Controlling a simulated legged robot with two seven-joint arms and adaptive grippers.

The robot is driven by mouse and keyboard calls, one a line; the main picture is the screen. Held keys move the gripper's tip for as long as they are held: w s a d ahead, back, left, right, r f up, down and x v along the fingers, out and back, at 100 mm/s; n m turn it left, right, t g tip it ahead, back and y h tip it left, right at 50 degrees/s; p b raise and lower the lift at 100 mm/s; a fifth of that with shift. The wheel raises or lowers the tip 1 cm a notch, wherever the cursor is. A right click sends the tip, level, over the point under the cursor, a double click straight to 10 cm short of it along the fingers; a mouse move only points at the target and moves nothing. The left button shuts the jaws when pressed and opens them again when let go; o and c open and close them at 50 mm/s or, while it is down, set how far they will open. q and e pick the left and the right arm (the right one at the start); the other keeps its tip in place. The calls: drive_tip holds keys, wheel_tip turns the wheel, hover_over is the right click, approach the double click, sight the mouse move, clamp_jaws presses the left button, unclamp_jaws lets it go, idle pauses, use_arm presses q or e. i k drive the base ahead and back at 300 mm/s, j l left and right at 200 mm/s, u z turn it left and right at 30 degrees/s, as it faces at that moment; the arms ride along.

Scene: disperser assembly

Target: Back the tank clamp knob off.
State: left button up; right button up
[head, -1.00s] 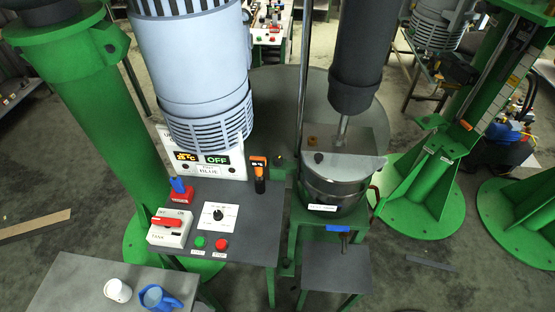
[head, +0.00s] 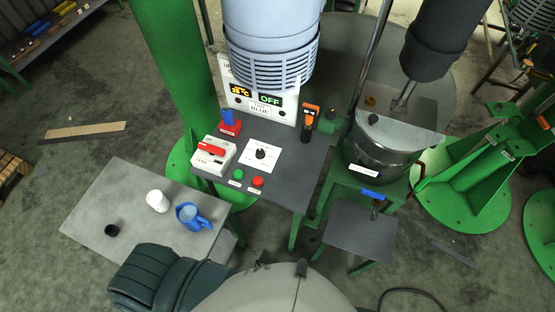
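The steel tank (head: 378,150) stands on a green stand under the dark mixer column, with a half-open lid on top. A blue-handled part (head: 372,194) on a dark stem sits at the front of the stand, below the tank's white label. A green rounded fitting (head: 334,122) is beside the tank's left side. I cannot tell for sure which of these is the tank clamp knob. Neither of my grippers is in view.
A control table (head: 290,180) with a red-handled switch box (head: 213,154), dial and buttons stands left of the tank. A grey bench (head: 95,220) holds a white cup (head: 157,201) and blue jug (head: 192,216). A low grey step (head: 358,232) stands before the tank.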

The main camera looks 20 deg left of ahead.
sight(331, 113)
drive_tip(key=k+l+z, duration=0.2)
drive_tip(key=l, duration=0.15)
drive_tip(key=l+z, duration=0.2)
drive_tip(key=l, duration=0.2)
drive_tip(key=k+l+z, duration=0.2)
drive_tip(key=l, duration=0.25)
